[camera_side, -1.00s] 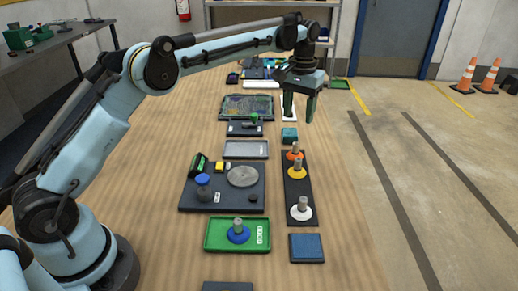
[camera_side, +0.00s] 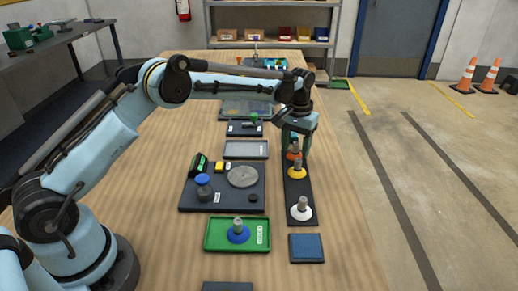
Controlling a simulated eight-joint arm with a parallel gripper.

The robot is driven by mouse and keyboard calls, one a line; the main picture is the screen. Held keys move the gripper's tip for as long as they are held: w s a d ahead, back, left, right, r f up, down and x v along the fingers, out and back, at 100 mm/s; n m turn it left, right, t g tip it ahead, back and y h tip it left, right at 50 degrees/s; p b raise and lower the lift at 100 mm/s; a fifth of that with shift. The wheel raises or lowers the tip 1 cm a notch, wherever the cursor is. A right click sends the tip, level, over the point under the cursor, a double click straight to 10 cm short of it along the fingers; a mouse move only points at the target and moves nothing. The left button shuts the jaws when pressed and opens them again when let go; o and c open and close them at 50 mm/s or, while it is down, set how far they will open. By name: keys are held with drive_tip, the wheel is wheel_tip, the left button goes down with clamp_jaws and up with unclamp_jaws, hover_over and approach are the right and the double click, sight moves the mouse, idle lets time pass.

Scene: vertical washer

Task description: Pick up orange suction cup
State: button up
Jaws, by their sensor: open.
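The orange suction cup (camera_side: 292,156) stands upright at the far end of a long dark rack (camera_side: 302,190) on the table. Its orange base shows low between my gripper's fingers, and its grey stem is partly hidden by them. My gripper (camera_side: 294,150) points down over the cup with its fingers open, one on each side in this view. I cannot tell whether a finger touches the cup. A yellow suction cup (camera_side: 298,171) and a white suction cup (camera_side: 302,210) stand nearer on the same rack.
A green tray (camera_side: 210,241) holds a blue suction cup (camera_side: 238,233). A dark board (camera_side: 225,202) with a grey disc (camera_side: 242,177) lies left of the rack. A blue square pad (camera_side: 306,248) lies in front. Bare table is free to the right.

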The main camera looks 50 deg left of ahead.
sight(296, 144)
clamp_jaws()
idle(0.3)
idle(0.4)
wheel_tip(296, 144, up, 4)
drive_tip(key=shift+r, duration=0.15)
drive_tip(key=s+d+r, duration=0.6)
drive_tip(key=d, duration=0.4)
drive_tip(key=shift+r, duration=0.35)
drive_tip(key=shift+s, duration=0.1)
